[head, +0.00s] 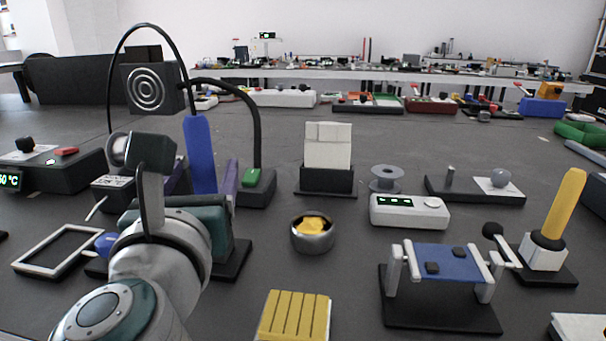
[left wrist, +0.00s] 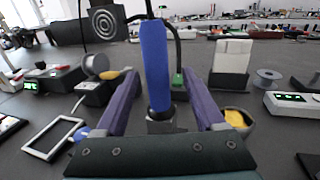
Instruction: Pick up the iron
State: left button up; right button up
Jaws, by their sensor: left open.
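The iron (head: 200,155) shows as an upright, flat blue handle left of the middle in the head view. In the left wrist view the blue handle (left wrist: 155,65) stands upright in a small grey metal holder (left wrist: 160,121). My left gripper (head: 206,168) is open, with its purple fingers on either side of the handle in the picture. In the left wrist view my left gripper (left wrist: 160,80) shows gaps between the handle and both fingers. How far the handle is beyond the fingertips is hard to tell. The iron's lower end is hidden. My right gripper is not in view.
A metal bowl with yellow filling (head: 313,233) sits to the right. A white frame (head: 62,249) lies left. Some table is clear beyond the bowl.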

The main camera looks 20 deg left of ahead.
pick_arm(q)
jog(key=x, duration=0.5)
jog(key=shift+w+a, duration=0.15)
jog(key=shift+a, duration=0.15)
grip_shut()
